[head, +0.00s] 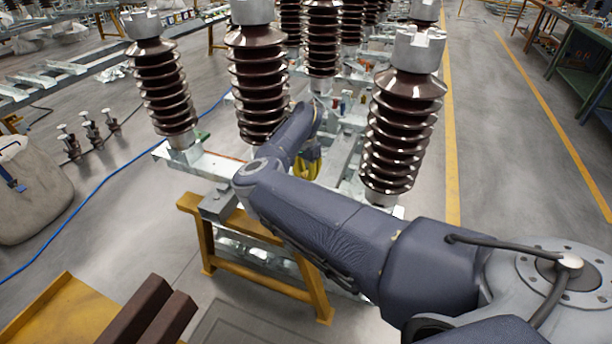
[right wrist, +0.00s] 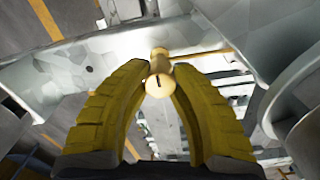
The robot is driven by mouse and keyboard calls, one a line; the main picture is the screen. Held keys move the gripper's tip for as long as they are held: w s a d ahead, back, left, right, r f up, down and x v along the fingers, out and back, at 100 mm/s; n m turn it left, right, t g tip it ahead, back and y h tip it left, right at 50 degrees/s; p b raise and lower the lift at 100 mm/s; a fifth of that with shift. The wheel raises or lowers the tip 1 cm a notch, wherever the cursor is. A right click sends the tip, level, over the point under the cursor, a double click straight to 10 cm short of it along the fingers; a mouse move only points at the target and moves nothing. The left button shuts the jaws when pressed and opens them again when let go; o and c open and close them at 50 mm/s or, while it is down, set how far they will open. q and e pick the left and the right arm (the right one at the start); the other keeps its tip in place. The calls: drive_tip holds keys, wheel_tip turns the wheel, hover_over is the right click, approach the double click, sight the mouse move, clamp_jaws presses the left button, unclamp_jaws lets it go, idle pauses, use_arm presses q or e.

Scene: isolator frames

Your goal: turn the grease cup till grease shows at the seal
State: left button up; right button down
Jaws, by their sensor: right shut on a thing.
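The grease cup (right wrist: 158,88) is a small brass-coloured cylinder with a dark slot or mark on its round end. It sits against a grey metal beam (right wrist: 110,65) in the right wrist view. My right gripper (right wrist: 161,70) has its two yellow fingers on either side of the cup and is shut on it near the fingertips. In the head view the yellow fingers of my right gripper (head: 308,164) show partly behind my arm, among the insulator frames, and the cup is hidden there. I see no grease or seal clearly. My left gripper is out of view.
Tall brown ribbed insulators stand close around my right arm, one at the right (head: 404,130) and one behind it (head: 258,85). A yellow trestle (head: 268,283) supports the frame. A blue hose (head: 95,190) crosses the floor at left. Open floor lies at right.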

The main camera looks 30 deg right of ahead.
sight(305, 175)
drive_tip(key=shift+s+a+f, duration=0.2)
drive_tip(key=shift+a+f, duration=0.05)
drive_tip(key=shift+f, duration=0.1)
drive_tip(key=c, duration=1.5)
unclamp_jaws()
drive_tip(key=o, duration=0.5)
drive_tip(key=shift+w+d+r, duration=0.1)
drive_tip(key=shift+r, duration=0.1)
drive_tip(key=shift+w+r, duration=0.1)
drive_tip(key=shift+r, duration=0.1)
wheel_tip(305, 175, up, 12)
drive_tip(key=shift+f, duration=0.15)
